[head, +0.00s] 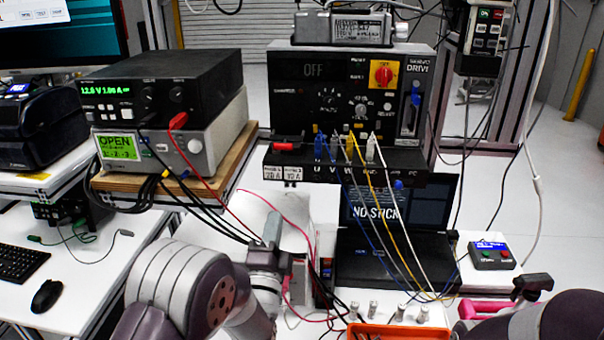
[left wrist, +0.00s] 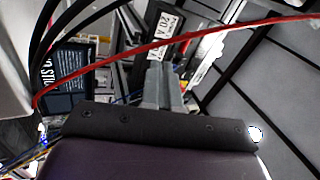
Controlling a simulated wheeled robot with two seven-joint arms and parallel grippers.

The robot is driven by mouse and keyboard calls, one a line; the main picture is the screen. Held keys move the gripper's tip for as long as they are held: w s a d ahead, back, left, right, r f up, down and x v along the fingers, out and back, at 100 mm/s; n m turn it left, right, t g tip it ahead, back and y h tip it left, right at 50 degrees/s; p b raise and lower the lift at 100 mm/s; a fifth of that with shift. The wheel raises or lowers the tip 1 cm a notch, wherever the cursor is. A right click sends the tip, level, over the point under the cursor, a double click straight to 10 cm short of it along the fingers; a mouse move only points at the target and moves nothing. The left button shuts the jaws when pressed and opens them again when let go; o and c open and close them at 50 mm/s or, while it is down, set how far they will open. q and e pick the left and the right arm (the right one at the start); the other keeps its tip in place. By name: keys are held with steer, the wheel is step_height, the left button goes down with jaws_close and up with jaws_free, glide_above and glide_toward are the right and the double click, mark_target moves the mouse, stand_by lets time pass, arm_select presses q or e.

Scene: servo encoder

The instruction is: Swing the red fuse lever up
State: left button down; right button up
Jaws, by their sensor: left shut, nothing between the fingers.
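The red fuse lever (head: 289,147) lies roughly level at the left end of the ledge under the black drive unit (head: 350,95). White labels (head: 281,173), one reading 20 A, sit just below it. My left gripper (head: 272,228) is below and a little left of the lever, apart from it, fingers pointing up. In the left wrist view its fingers (left wrist: 163,88) are together with nothing between them, and a 20 A label (left wrist: 167,36) shows just beyond the tips.
A red cable (left wrist: 200,37) crosses in front of the fingers in the left wrist view. Blue, yellow and white leads (head: 372,180) hang from the ledge. A laptop (head: 395,260) stands below. Stacked instruments (head: 165,110) stand left. An orange tray (head: 397,331) is at the front.

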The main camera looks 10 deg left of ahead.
mark_target(283, 149)
arm_select(q)
steer(key=w+r+m+t+p, duration=0.1)
steer(key=w+r+t+p, duration=0.1)
steer(key=w+r+p, duration=0.3)
steer(key=w+r, duration=0.4)
steer(key=shift+w+d+m, duration=0.15)
steer(key=shift+w+m, duration=0.15)
steer(key=shift+w, duration=0.1)
steer(key=shift+r, duration=0.15)
